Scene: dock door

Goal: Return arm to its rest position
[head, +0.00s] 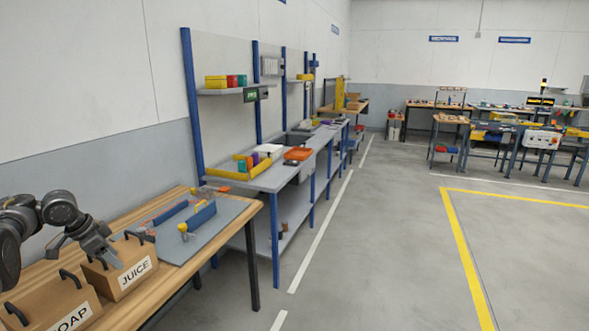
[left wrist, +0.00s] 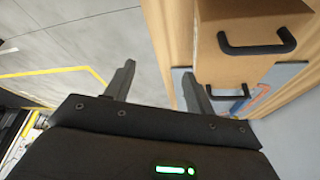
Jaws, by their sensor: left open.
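My left arm comes in from the left in the head view, with its left gripper (head: 112,262) over the wooden table, close to the cardboard box labelled JUICE (head: 133,277). In the left wrist view the two fingers of the left gripper (left wrist: 157,82) stand apart with nothing between them. A cardboard box with black handles (left wrist: 235,65) is beside the right finger there; its label is not visible. I cannot tell whether the gripper touches a box. My right gripper is in neither view.
A box labelled SOAP (head: 62,307) stands nearer on the wooden table (head: 228,222). A grey board (head: 205,235) with blue and yellow parts lies beyond. A blue-posted workbench (head: 272,178) stands behind along the wall. Open floor (head: 385,250) with yellow lines is to the right.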

